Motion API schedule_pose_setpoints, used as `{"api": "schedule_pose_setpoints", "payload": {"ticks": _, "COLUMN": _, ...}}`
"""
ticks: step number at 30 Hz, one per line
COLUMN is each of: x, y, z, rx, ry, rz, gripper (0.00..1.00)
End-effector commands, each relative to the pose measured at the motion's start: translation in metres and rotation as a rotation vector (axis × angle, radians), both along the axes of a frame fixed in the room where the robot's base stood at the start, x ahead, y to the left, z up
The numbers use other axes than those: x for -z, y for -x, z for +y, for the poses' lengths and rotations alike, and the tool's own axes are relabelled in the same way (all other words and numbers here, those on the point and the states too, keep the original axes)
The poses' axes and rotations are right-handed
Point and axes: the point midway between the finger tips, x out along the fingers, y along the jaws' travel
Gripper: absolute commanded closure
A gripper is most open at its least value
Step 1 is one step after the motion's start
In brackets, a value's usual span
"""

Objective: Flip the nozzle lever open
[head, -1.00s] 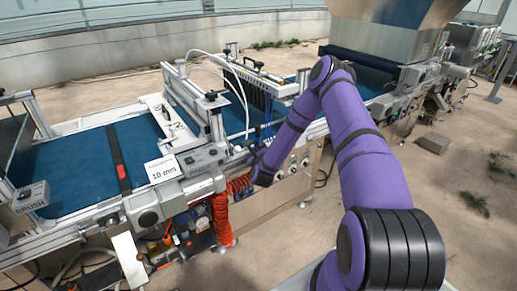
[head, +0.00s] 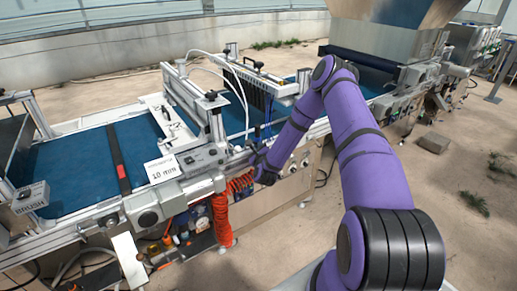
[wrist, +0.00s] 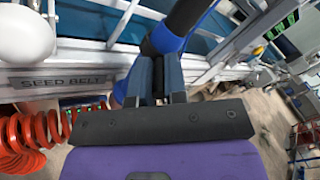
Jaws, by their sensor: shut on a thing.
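In the wrist view my gripper (wrist: 158,82) points up the picture, its two dark fingers close together. It is shut on a narrow dark part, which I take to be the nozzle lever; the fingers cover most of it. A blue and black piece (wrist: 166,38) stands just beyond the fingertips, with a dark bar rising to the upper right. In the head view my gripper (head: 256,153) is at the near side of the seeder's frame, beside the blue tubes (head: 258,132). My own wrist hides much of the contact there, so the lever's angle cannot be told.
The SEED BELT label (wrist: 53,81) and orange coiled hose (wrist: 30,135) are at the left in the wrist view. In the head view the blue belt (head: 75,170) and 10 mm sign (head: 163,170) lie left of my arm. Open floor (head: 440,190) is at the right.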

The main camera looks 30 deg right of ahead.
Motion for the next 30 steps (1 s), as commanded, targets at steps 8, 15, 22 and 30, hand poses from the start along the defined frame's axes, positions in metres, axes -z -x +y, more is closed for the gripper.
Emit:
{"api": "schedule_pose_setpoints", "payload": {"ticks": 8, "x": 0.000, "y": 0.004, "z": -0.012, "rx": -0.188, "ry": 0.002, "rz": 0.000, "gripper": 1.00}}
{"api": "schedule_pose_setpoints", "payload": {"ticks": 15, "x": 0.000, "y": 0.005, "z": -0.023, "rx": -0.413, "ry": 0.003, "rz": 0.000, "gripper": 1.00}}
{"api": "schedule_pose_setpoints", "payload": {"ticks": 22, "x": 0.000, "y": 0.003, "z": -0.032, "rx": -0.628, "ry": 0.004, "rz": 0.000, "gripper": 1.00}}
{"api": "schedule_pose_setpoints", "payload": {"ticks": 30, "x": 0.001, "y": 0.000, "z": -0.039, "rx": -0.825, "ry": 0.002, "rz": 0.002, "gripper": 1.00}}
